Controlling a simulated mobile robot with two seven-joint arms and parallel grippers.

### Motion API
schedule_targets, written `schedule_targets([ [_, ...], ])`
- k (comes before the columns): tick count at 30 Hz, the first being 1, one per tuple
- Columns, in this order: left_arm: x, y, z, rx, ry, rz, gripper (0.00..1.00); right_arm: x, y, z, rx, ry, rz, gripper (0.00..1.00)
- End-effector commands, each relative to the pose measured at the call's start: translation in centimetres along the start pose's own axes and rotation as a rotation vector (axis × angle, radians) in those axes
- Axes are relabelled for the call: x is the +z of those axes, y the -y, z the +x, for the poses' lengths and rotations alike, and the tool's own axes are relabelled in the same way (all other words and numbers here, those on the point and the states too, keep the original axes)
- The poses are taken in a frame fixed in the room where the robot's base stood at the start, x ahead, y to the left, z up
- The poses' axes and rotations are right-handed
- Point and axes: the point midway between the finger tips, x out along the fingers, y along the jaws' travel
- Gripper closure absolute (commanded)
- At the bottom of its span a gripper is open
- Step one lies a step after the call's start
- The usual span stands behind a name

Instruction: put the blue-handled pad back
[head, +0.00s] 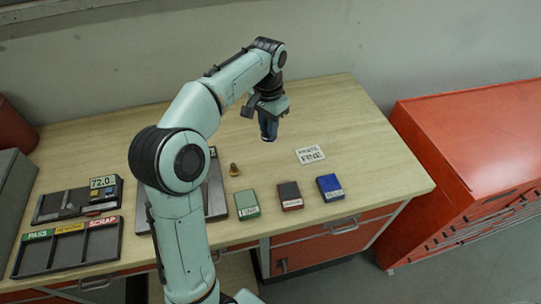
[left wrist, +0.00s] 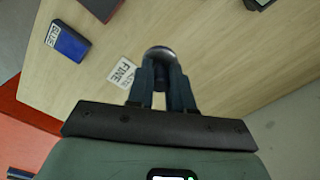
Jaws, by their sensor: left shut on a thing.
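My left gripper (head: 268,122) is above the back right part of the wooden table, pointing down. In the left wrist view its two dark fingers (left wrist: 161,84) are shut on a small pad (left wrist: 158,53) with a rounded grey end. The fingers hide most of the pad's handle, so its blue colour is hard to make out. The pad's end looks clear of the table. A white card (head: 310,154) reading FINE lies flat to the right of and nearer than the gripper; it also shows in the left wrist view (left wrist: 122,72). My right gripper is not in view.
Green (head: 247,204), dark red (head: 290,195) and blue (head: 330,187) boxes stand along the front edge. A small brass piece (head: 234,170) stands behind the green one. A PASS/SCRAP tray (head: 63,262) is at left. A red cabinet (head: 460,170) is at right. The table's back right is clear.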

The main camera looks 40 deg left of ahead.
Motion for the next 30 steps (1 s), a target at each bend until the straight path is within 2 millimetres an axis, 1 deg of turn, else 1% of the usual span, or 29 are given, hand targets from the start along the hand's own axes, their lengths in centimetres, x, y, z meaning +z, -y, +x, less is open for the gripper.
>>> schedule_targets([
  [1, 0.2, 0.0, 1.9, 0.001, 0.006, 0.000, 1.00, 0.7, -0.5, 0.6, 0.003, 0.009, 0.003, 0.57],
  [3, 0.2, 0.0, 3.8, 0.001, 0.006, 0.000, 1.00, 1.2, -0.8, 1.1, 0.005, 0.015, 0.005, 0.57],
  [7, 0.1, 0.0, 6.4, 0.001, 0.004, 0.001, 1.00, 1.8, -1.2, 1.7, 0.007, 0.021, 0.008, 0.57],
  [9, 0.1, 0.0, 7.2, 0.000, 0.001, 0.000, 1.00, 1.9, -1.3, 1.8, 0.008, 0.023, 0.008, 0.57],
  [14, 0.0, 0.0, 8.2, 0.000, -0.001, 0.000, 1.00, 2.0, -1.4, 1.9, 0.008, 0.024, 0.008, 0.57],
  [21, 0.1, 0.0, 12.2, 0.001, 0.002, -0.001, 1.00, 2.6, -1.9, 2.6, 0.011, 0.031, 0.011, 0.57],
  [24, 0.1, 0.0, 13.3, 0.001, 0.001, 0.000, 1.00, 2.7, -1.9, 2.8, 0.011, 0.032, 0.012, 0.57],
  [30, -0.1, 0.0, 13.4, 0.000, -0.003, 0.000, 1.00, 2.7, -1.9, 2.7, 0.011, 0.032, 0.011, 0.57],
])
